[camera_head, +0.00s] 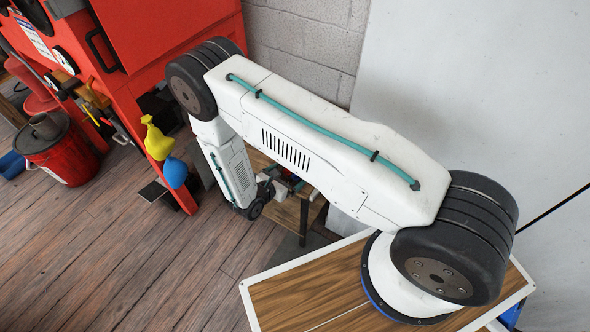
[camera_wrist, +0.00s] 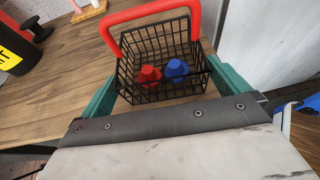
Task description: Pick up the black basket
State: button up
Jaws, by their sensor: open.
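The black basket (camera_wrist: 140,85) shows in the wrist view, a wire mesh box with a thick red handle (camera_wrist: 140,14) raised over its far side. It stands on a wooden surface. A red object (camera_wrist: 149,75) and a blue object (camera_wrist: 176,69) are in it. My gripper (camera_wrist: 165,68) is open, with one teal finger to the left of the basket and one to the right. I cannot tell whether the fingers touch it. The finger ends are partly hidden by the basket. In the head view, my arm hides most of the gripper and the basket.
The wooden surface (camera_wrist: 60,85) is bare to the left of the basket. A black and yellow object (camera_wrist: 12,48) is at its left. In the head view, a red machine (camera_head: 165,35) and a red bucket (camera_head: 68,160) stand left, with open floor (camera_head: 110,240) in front.

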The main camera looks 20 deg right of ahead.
jog(key=x, duration=0.4)
jog(key=shift+w+d+r, duration=0.1)
jog(key=shift+d+r, duration=0.15)
jog(key=shift+d, duration=0.05)
jog(key=c, duration=0.8)
jog(key=shift+o, duration=0.2)
jog(key=shift+r, duration=0.15)
